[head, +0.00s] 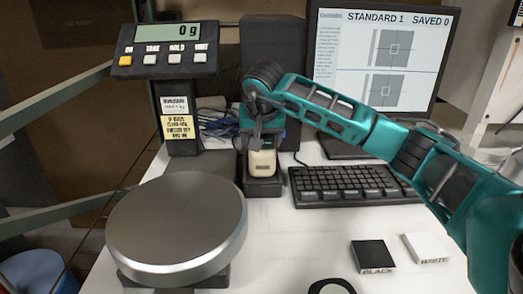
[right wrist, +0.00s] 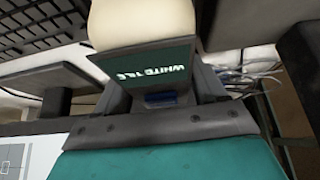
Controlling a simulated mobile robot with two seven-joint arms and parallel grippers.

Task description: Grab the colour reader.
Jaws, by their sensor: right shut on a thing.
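In the right wrist view the reader (right wrist: 145,22) fills the top middle, with a dark green screen showing "WHITE TILE". My right gripper (head: 259,138) reaches down from above and is shut on the upper part of the reader. Its fingertips are mostly hidden in both views. The reader's lower end is still at the dock; I cannot tell whether it touches it. My left gripper is not in view.
A scale with a round plate (head: 177,222) and a display (head: 166,48) reading 0 g stands left. A keyboard (head: 350,184) and a monitor (head: 384,60) are right. A black tile (head: 373,256), a white tile (head: 425,247) and a round dark item (head: 331,287) lie in front.

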